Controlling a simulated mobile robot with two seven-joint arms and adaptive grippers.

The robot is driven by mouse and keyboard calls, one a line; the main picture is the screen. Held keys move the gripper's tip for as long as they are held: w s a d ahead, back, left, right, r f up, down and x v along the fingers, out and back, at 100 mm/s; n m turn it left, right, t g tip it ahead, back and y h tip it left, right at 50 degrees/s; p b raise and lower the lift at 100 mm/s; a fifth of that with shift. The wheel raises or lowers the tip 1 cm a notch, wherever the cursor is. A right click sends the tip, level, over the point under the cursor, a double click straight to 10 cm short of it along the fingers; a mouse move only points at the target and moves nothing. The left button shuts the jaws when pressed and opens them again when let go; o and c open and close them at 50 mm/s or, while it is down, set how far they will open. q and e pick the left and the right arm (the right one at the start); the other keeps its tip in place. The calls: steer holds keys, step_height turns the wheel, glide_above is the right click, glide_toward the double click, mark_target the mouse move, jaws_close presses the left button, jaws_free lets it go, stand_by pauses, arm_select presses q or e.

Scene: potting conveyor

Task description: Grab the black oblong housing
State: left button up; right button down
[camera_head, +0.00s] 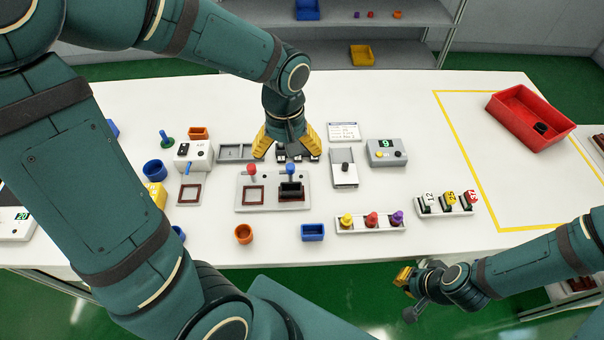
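A black oblong housing (291,193) sits in the right-hand place of a grey two-place fixture (248,207), behind it a blue-topped lever. Small dark pieces (284,157) lie in a grey holder just behind the fixture, partly hidden by my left gripper. Another small black object (541,129) lies in the red bin (503,112). My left gripper (288,147) points down over the small dark pieces, its yellow fingers spread apart. It is behind the fixture and apart from the black housing. My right gripper (406,292) is beyond the table's front edge; its fingers show too edge-on to read.
A grey box with a green display (386,151) and a grey slide unit (344,171) stand right of my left gripper. A rack of coloured knobs (370,223) and numbered pieces (444,206) are near the front. Orange (243,234) and blue (313,232) containers stand in front.

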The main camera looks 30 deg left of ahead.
arm_select(q)
steer(key=b, duration=0.2)
glide_above(291, 188)
steer(key=s, duration=0.1)
step_height(291, 188, down, 8)
steer(key=shift+s+d+f, duration=0.1)
steer(key=shift+d+f+b, duration=0.15)
steer(key=shift+f+b, duration=0.35)
steer(key=shift+f, duration=0.9)
steer(key=shift+d+f+b, duration=0.1)
steer(key=shift+f+b, duration=0.35)
steer(key=shift+f, duration=0.9)
steer(key=c, duration=1)
